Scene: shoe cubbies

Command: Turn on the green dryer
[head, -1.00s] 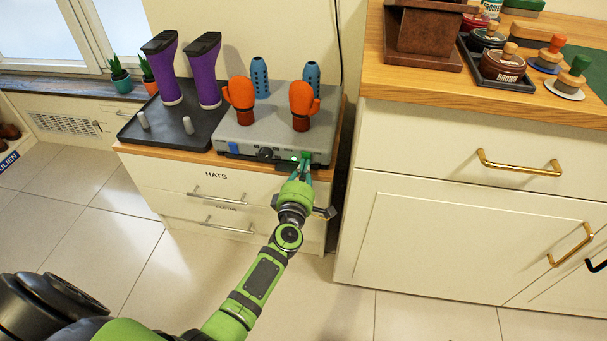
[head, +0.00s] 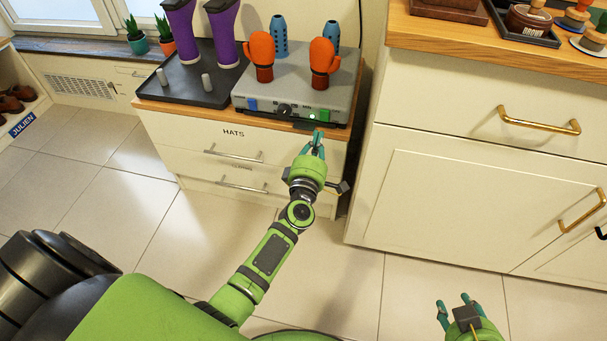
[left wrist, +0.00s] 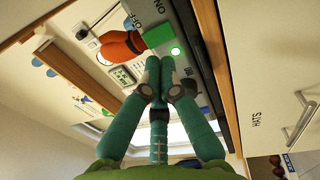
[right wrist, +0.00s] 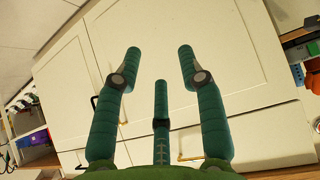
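The dryer (head: 300,95) is a grey box on top of the hats cabinet. Its front has a blue switch (head: 252,104), a black knob, a small lit lamp (head: 312,116) and a green switch (head: 323,114) at the right. My right gripper (head: 455,305) is open and empty at the lower right.
Orange gloves (head: 261,55) and blue pegs (head: 279,35) stand on the dryer. A dark tray (head: 180,80) with purple boots (head: 182,30) is to its left. A taller cabinet (head: 450,190) stands close on the right. The floor in front is clear.

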